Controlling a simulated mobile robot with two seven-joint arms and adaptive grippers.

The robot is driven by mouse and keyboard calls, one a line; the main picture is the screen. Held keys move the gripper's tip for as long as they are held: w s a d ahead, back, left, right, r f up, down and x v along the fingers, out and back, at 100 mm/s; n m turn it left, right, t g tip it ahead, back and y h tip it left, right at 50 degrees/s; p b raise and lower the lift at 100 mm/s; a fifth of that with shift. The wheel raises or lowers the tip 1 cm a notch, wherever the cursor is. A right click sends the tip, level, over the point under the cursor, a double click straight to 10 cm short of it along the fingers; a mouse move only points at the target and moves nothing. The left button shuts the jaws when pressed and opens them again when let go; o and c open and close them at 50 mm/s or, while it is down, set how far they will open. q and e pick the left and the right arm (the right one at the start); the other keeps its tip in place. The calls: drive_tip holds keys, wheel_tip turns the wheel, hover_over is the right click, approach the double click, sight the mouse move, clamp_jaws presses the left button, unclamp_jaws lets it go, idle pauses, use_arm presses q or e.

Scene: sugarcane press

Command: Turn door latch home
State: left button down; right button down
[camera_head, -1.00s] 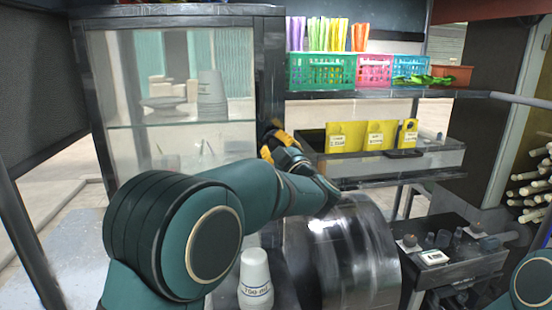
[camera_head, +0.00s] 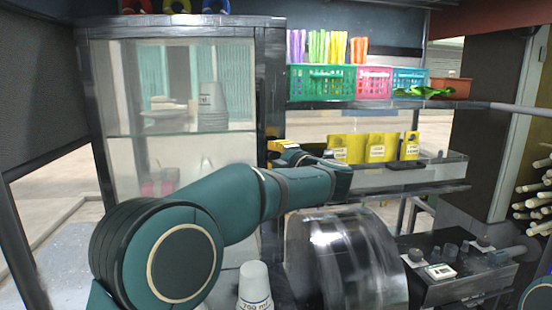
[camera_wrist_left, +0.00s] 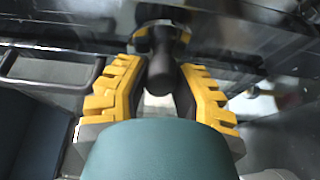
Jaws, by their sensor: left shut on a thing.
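The glass-fronted cabinet door (camera_head: 165,95) stands at the left in the head view, in a dark frame. My left gripper (camera_head: 284,152) is at the cabinet's right frame post, with its yellow fingers partly hidden by my wrist. In the left wrist view, a dark rounded latch handle (camera_wrist_left: 162,80) sits between the yellow-padded fingers, and the gripper is shut on it. A yellow and dark collar (camera_wrist_left: 160,38) shows at the handle's base against the dark frame. The latch itself is hidden in the head view. My right gripper is out of view.
White cups (camera_head: 211,108) stand behind the glass. A white cup stack (camera_head: 254,287) and a metal drum (camera_head: 345,262) are below my left arm. Colored baskets (camera_head: 322,78) and yellow cards (camera_head: 377,147) sit on shelves to the right.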

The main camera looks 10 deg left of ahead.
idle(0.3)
use_arm(q)
drive_tip(key=c, duration=0.8)
unclamp_jaws()
drive_tip(key=shift+a, duration=0.1)
drive_tip(key=shift+o, duration=0.2)
drive_tip(key=v, duration=1.2)
drive_tip(key=shift+r, duration=0.1)
